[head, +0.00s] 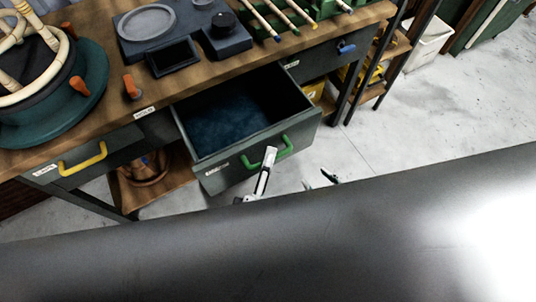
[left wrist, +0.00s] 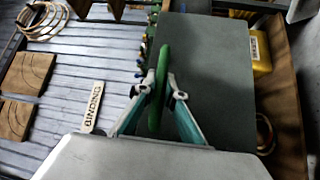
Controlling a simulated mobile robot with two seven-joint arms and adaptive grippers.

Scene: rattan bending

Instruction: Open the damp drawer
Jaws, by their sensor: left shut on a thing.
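The damp drawer (head: 226,118) stands pulled out of the workbench, with its dark blue inside showing. Its front carries a green handle (head: 284,148) and a small pale label. A small dark tip of what looks like my right gripper (head: 329,177) shows to the right, apart from the handle; the rest is hidden.
A drawer with a yellow handle (head: 83,160) is closed at left, and one with a blue handle (head: 346,48) is closed at right. The wooden benchtop (head: 150,88) holds a round form with rattan and trays. Clear floor (head: 430,110) lies at right.

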